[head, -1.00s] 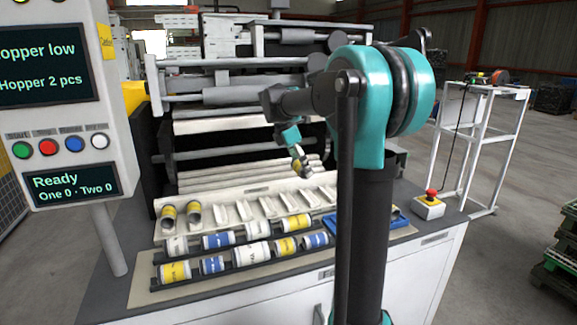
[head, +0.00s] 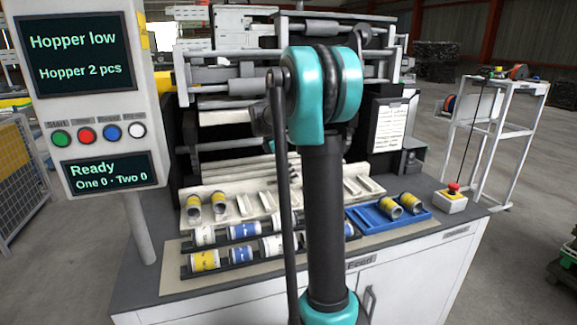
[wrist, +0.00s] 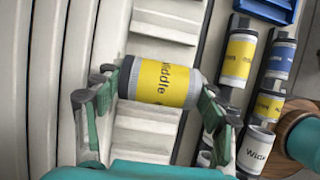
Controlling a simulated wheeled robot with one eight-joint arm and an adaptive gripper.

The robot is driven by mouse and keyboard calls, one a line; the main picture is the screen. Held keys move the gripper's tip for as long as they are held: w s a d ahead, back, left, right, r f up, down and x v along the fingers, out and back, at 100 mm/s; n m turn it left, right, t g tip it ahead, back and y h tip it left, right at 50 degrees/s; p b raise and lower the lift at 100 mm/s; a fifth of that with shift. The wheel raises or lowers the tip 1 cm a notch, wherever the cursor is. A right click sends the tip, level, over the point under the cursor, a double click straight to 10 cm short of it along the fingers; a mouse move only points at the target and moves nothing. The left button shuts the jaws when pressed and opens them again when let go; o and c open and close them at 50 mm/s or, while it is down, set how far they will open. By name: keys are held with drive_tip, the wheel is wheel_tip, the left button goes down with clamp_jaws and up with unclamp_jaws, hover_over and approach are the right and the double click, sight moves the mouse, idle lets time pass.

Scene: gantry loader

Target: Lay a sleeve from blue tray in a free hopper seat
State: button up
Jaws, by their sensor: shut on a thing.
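My gripper (wrist: 160,105) is shut on a yellow sleeve (wrist: 163,81) with grey ends and dark lettering; one finger is at each end. Beneath it are the cream hopper's stepped seats (wrist: 147,138), bare where visible. Whether the sleeve touches a seat is unclear. In the head view my arm hides the gripper and held sleeve. The hopper (head: 240,205) has two yellow sleeves, the first (head: 193,209) and second (head: 219,203), in its left seats; seats to the right of my arm look empty. The blue tray (head: 366,222) holds two yellow sleeves (head: 390,208) (head: 411,202).
Racks of white, blue and yellow sleeves (head: 205,260) lie in front of the hopper. A panel (head: 95,90) reading "Hopper low" stands left. A red stop button (head: 453,188) sits right of the tray. Rollers (wrist: 45,90) run left of the seats.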

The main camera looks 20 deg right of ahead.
drive_tip(key=shift+d+f, duration=0.1)
drive_tip(key=shift+f, duration=3.2)
drive_tip(key=o, duration=1.6)
drive_tip(key=shift+c, duration=0.2)
drive_tip(key=v, duration=1.2)
wheel_tip(320, 180, up, 6)
